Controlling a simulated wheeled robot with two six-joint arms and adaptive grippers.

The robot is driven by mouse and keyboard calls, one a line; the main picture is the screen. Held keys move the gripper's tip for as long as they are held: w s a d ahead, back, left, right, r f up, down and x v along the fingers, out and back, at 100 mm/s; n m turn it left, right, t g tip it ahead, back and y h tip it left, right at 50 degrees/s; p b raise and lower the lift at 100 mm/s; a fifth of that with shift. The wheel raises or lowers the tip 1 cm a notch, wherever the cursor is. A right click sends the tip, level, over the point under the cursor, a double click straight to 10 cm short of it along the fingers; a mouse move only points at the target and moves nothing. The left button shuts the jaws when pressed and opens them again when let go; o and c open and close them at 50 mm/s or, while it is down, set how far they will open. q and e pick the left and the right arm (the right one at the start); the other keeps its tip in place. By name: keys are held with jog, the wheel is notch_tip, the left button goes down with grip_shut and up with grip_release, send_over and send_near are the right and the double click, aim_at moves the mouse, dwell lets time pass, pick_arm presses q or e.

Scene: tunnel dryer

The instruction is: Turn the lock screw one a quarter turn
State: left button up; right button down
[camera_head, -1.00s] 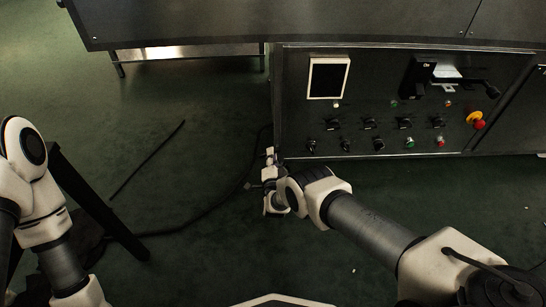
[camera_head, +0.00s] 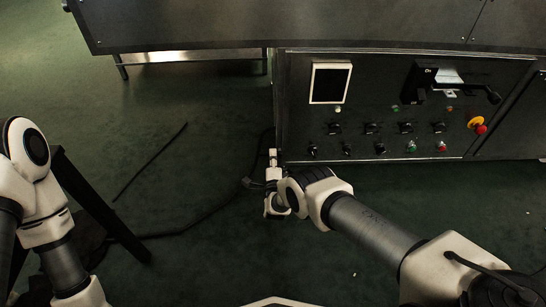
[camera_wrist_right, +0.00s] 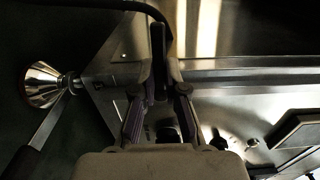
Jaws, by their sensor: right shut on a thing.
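My right gripper (camera_head: 272,160) is at the lower left corner of the dark control cabinet (camera_head: 375,105) in the head view.
The cabinet front carries a white-framed screen (camera_head: 330,82), several dark knobs, a red stop button (camera_head: 480,128) and a black handle (camera_head: 480,92). A dark cable (camera_head: 205,218) lies on the green floor. In the right wrist view a shiny round metal foot (camera_wrist_right: 42,85) is left of the fingers.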

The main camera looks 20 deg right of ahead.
jog(key=c, duration=1.2)
grip_release()
jog(key=shift+s+a, duration=0.1)
jog(key=v, duration=1.1)
jog(key=shift+s, duration=0.35)
jog(key=shift+a+r, duration=0.1)
